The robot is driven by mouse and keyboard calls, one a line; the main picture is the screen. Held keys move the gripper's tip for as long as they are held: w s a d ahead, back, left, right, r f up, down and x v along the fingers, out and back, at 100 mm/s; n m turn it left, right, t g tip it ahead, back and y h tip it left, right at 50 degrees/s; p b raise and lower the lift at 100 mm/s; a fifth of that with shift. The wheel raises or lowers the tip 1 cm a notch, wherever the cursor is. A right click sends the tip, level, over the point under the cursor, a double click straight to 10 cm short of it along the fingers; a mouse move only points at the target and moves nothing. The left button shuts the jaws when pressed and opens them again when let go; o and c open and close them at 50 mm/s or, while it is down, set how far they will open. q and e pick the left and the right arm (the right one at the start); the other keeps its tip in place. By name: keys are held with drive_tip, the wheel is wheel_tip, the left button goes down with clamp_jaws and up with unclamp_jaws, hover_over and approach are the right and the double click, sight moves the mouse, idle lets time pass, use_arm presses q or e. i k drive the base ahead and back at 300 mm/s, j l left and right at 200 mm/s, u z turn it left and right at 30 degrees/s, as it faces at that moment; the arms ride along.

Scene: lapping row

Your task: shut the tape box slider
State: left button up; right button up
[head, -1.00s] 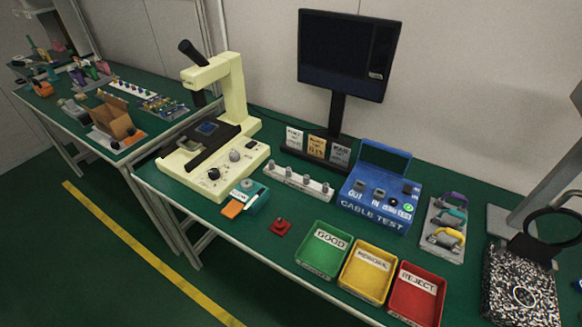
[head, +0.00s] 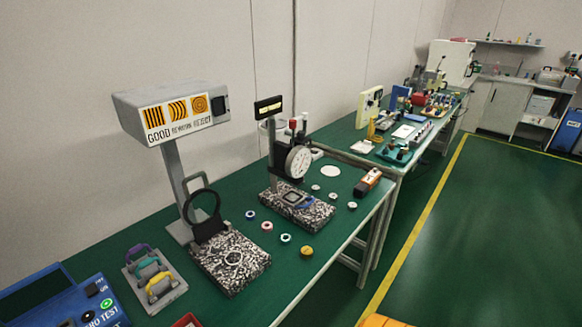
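I cannot make out a tape box or its slider for certain in the head view. A small orange and dark block (head: 367,182) lies near the table's front edge, right of the dial gauge stand; at this size I cannot tell what it is. Neither of my grippers is in view.
A dial gauge (head: 298,162) stands on a speckled block. The green floor at right is open.

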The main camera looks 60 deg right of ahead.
sight(373, 173)
drive_tip(key=z, duration=2.4)
